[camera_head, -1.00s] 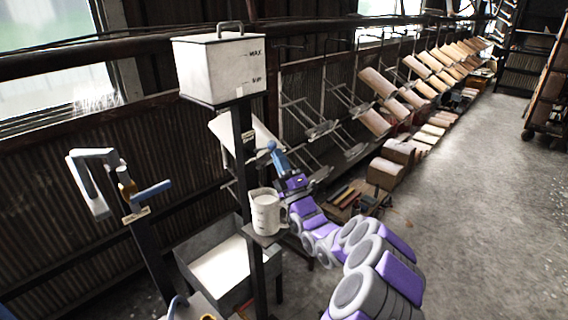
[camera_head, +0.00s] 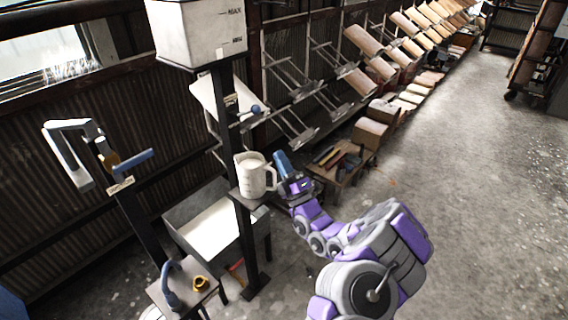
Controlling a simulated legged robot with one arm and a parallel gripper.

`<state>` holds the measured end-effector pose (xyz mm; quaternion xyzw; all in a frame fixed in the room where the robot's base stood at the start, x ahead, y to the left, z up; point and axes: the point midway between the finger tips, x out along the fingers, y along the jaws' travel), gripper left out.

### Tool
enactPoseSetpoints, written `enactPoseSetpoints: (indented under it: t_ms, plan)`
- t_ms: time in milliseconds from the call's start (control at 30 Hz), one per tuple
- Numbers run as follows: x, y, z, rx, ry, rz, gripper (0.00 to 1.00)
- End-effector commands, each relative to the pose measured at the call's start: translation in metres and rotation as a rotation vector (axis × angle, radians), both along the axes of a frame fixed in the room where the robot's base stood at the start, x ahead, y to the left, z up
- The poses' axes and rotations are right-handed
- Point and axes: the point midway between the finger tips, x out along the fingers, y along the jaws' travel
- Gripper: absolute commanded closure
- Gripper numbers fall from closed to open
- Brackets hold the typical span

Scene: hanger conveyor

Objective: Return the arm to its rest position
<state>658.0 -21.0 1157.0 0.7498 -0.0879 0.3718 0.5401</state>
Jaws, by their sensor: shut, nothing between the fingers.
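My arm in grey and purple reaches up from the lower right. My gripper (camera_head: 281,160) is at its end, with blue fingers pointing up and a little left. It is shut and empty. In the picture it lies just right of the white mug (camera_head: 249,181), close to the mug's handle; whether they touch I cannot tell. The mug stands upright on a small shelf of the dark post.
A white box marked MAX (camera_head: 199,36) tops the post. A crank stand (camera_head: 73,150) is at left, and a small stool (camera_head: 184,294) holds a blue hooked tool. A low bench (camera_head: 341,167) with tools stands behind my gripper. Hanger racks line the wall; the floor at right is clear.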

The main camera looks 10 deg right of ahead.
Motion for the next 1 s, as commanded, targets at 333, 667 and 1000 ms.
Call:
enactPoseSetpoints:
  t_ms: [333, 667, 1000]
  plan:
    - [-0.013, -0.002, -0.011, -0.003, -0.006, 0.006, 1.0]
    - [-0.068, 0.108, 0.088, -0.249, -0.275, 0.197, 1.0]
    - [-0.228, 0.229, 0.158, -0.691, -0.831, 0.418, 1.0]
